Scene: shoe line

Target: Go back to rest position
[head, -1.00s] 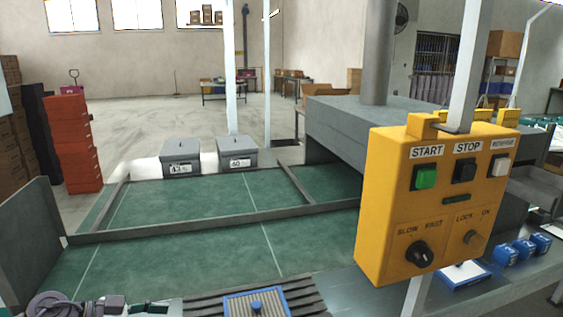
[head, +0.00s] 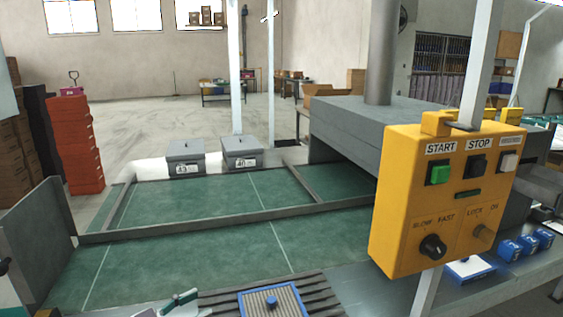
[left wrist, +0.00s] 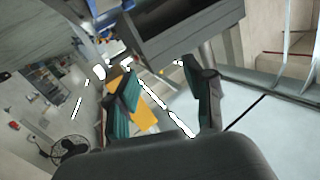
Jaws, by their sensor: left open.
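My left gripper (head: 172,304) shows at the bottom edge of the head view, mostly cut off, with a green-sided finger in sight. It is over the near edge of the green conveyor belt (head: 180,258), left of the blue-framed tray (head: 244,308). In the left wrist view, the left gripper (left wrist: 165,90) has its two dark fingers with green pads wide apart, and nothing is held between them. My right gripper is not in view.
A yellow control box (head: 405,215) with START and STOP buttons stands at the right. Two grey lidded bins (head: 240,152) are beyond the belt. A grey machine hood (head: 345,130) covers the belt's right part. Red boxes (head: 74,145) are stacked at the left.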

